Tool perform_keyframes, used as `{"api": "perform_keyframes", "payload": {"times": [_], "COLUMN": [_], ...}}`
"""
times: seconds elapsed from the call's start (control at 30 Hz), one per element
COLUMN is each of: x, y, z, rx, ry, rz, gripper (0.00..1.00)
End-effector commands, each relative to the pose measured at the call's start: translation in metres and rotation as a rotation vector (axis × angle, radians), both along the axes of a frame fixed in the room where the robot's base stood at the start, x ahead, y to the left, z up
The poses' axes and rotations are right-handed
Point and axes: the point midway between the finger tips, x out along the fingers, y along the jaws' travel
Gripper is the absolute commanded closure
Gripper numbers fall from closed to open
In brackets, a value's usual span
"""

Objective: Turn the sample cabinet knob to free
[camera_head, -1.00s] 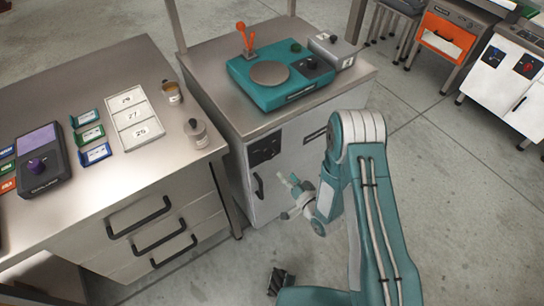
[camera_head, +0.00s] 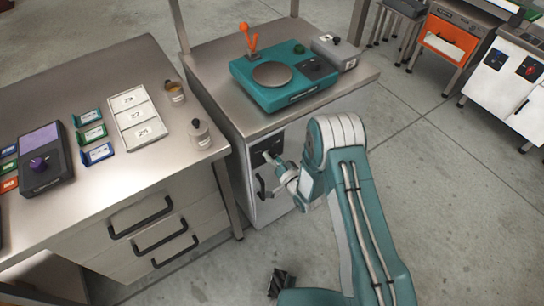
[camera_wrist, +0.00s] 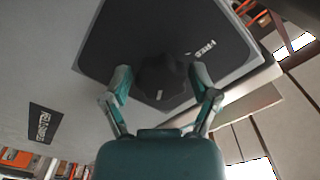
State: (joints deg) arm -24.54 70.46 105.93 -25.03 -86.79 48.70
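The sample cabinet (camera_head: 275,207) is the pale front under the scale bench, with a black knob panel (camera_head: 258,141) and a dark handle (camera_head: 262,188). In the wrist view the dark knob (camera_wrist: 165,88) sits on the black panel (camera_wrist: 115,40), with a white mark reading FREE at its upper right. My gripper (camera_wrist: 160,72) is open, with one finger on each side of the knob. A gap shows between the fingers and the knob. In the head view my gripper (camera_head: 272,158) is at the panel and hides the knob.
A teal scale (camera_head: 300,90) with an orange lever stands on the bench above. To the left, a steel table (camera_head: 130,185) with drawers holds trays, cups and a dark purple-screened device. Orange and white cabinets stand at the back right. Open floor lies right of my arm.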

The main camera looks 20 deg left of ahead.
Motion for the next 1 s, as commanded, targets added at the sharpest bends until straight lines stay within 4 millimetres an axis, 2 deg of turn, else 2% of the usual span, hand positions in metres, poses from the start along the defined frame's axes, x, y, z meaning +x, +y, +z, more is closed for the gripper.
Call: {"api": "perform_keyframes", "payload": {"times": [0.03,0.07,0.1,0.57,1.0], "x": [0.0000,0.0001,0.0002,0.0012,0.0016], "y": [-0.0003,-0.0004,-0.0004,-0.0013,-0.0020], "z": [0.0002,0.0002,0.0001,-0.0007,-0.0009], "rx": [0.000,0.000,0.000,-0.041,-0.268], "ry": [0.000,0.000,0.000,-0.045,-0.309], "rz": [0.000,0.000,0.000,-0.005,-0.005], "gripper": [0.68,0.82,0.89,0.88,0.88]}}
